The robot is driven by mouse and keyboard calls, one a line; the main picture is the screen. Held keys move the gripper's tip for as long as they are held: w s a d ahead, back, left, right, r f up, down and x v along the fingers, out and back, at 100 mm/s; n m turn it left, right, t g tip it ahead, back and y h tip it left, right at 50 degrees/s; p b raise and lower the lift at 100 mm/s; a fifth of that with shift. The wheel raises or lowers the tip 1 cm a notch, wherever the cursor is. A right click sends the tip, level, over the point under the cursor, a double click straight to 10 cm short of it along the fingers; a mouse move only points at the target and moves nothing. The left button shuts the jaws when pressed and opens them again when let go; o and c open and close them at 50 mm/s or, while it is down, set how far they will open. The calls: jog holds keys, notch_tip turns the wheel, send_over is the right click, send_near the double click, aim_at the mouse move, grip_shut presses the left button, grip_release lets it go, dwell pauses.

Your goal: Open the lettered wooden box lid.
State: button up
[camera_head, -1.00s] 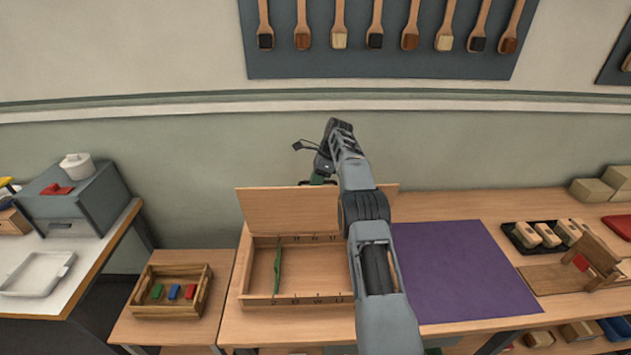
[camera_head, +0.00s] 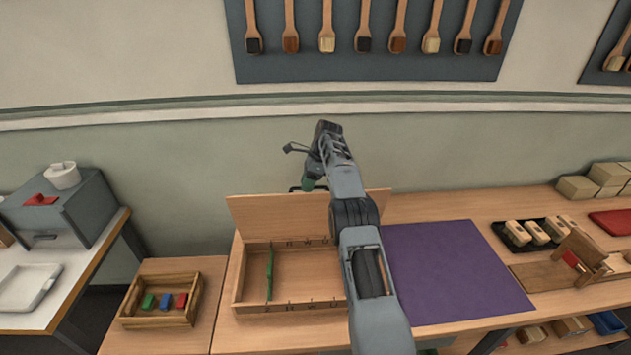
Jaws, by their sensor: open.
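The lettered wooden box (camera_head: 262,308) stands on the wooden bench, with dark letters along its front and back walls. Its lid (camera_head: 275,216) is raised, standing up along the back edge and leaning slightly. A thin green strip (camera_head: 269,275) lies inside at the left. My arm crosses the right end of the box and hides part of it. My gripper (camera_head: 308,188) is above and behind the lid's top edge, small and partly hidden by my own wrist. It is open; I cannot tell whether it touches the lid.
A purple mat (camera_head: 450,275) lies flat right of the box. A dark tray (camera_head: 508,240) of blocks and a wooden stand (camera_head: 577,258) are further right. A small crate (camera_head: 150,321) with coloured blocks is on the left. A board of brushes (camera_head: 380,68) hangs on the wall above.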

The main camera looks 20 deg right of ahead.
jog(key=s+r+b, duration=0.1)
jog(key=r+b, duration=0.1)
jog(key=s+r+b, duration=0.2)
jog(key=b, duration=0.1)
jog(key=s+r+b, duration=0.2)
jog(key=r+b, duration=0.1)
jog(key=shift+s+a+r, duration=0.1)
jog(key=shift+a, duration=0.2)
jog(key=s+a+r+b, duration=0.1)
jog(key=s+r+b, duration=0.3)
jog(key=s, duration=0.5)
jog(key=shift+r+b, duration=0.15)
jog(key=shift+b, duration=0.25)
jog(key=shift+w, duration=0.1)
